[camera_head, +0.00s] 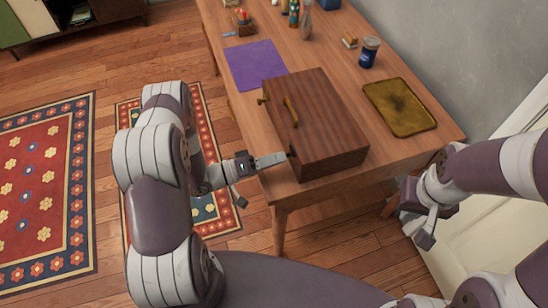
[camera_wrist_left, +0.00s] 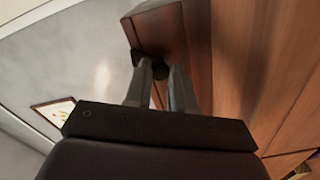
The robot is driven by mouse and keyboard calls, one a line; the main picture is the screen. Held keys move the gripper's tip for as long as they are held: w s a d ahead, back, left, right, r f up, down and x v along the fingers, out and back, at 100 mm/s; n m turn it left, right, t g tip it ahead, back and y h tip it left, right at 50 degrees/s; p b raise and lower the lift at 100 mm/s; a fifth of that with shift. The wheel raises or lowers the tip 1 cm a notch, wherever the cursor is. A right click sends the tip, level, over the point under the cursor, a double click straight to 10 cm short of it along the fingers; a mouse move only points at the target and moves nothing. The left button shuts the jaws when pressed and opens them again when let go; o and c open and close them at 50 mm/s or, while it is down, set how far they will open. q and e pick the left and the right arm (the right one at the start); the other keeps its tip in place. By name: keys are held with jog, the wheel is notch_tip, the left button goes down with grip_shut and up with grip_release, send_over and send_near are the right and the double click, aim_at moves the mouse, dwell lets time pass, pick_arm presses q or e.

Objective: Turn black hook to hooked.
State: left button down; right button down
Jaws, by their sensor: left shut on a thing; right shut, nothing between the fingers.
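A dark brown wooden box (camera_head: 325,120) stands on the table with a curved brass handle (camera_head: 290,110) on its side. The black hook (camera_head: 292,151) is a small dark piece at the box's near left side. My left gripper (camera_head: 284,157) reaches it from the left and is shut on it. In the left wrist view the black hook (camera_wrist_left: 150,54) shows at the fingertips, against the wood, and the fingers partly hide it. I cannot tell its exact turn. My right gripper (camera_head: 427,228) is shut and empty, off the table's right corner.
A brass piece (camera_head: 262,100) sits farther along the box's side. A purple mat (camera_head: 256,65), a dark yellow tray (camera_head: 400,107) and a blue can (camera_head: 369,52) lie or stand around the box. Bottles (camera_head: 306,22) stand at the back. A wall bounds the table's right side.

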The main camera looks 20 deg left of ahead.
dwell(0.5)
pick_arm(q)
jog(key=c, duration=1)
grip_release()
jog(key=shift+o, duration=0.2)
jog(key=b+v, duration=0.1)
jog(key=v, duration=1.1)
jog(key=shift+s+a, duration=0.2)
jog(key=shift+a, duration=0.1)
